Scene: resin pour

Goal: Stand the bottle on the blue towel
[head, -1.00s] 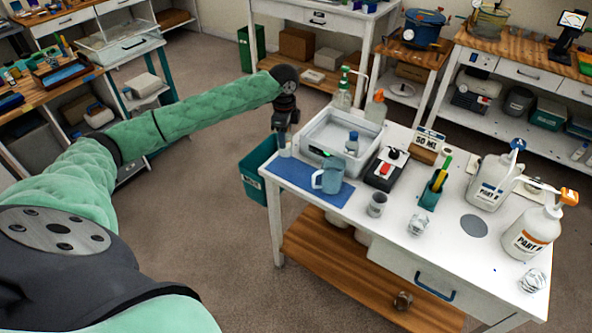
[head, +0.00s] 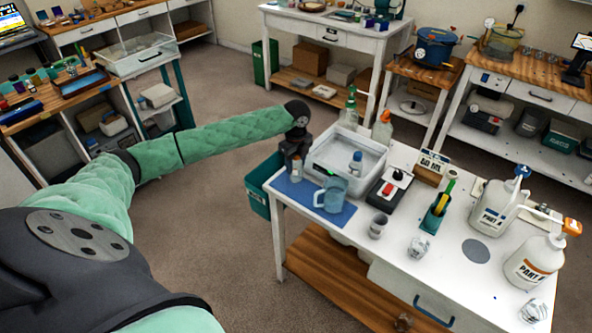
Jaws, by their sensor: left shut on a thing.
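The blue towel (head: 340,217) lies flat on the left end of the white table. My left gripper (head: 295,158) points down over the towel's back left part. It is shut on a small pale bottle (head: 296,174), which looks upright. The gripper hides the bottle's top. I cannot tell whether its base touches the towel. A blue-grey pitcher (head: 333,194) stands on the towel, to the right of the bottle. My right gripper is not in view.
A device with a red switch (head: 387,190) and a metal cup (head: 378,226) stand to the right. A teal bin (head: 257,186) is beside the table's left end.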

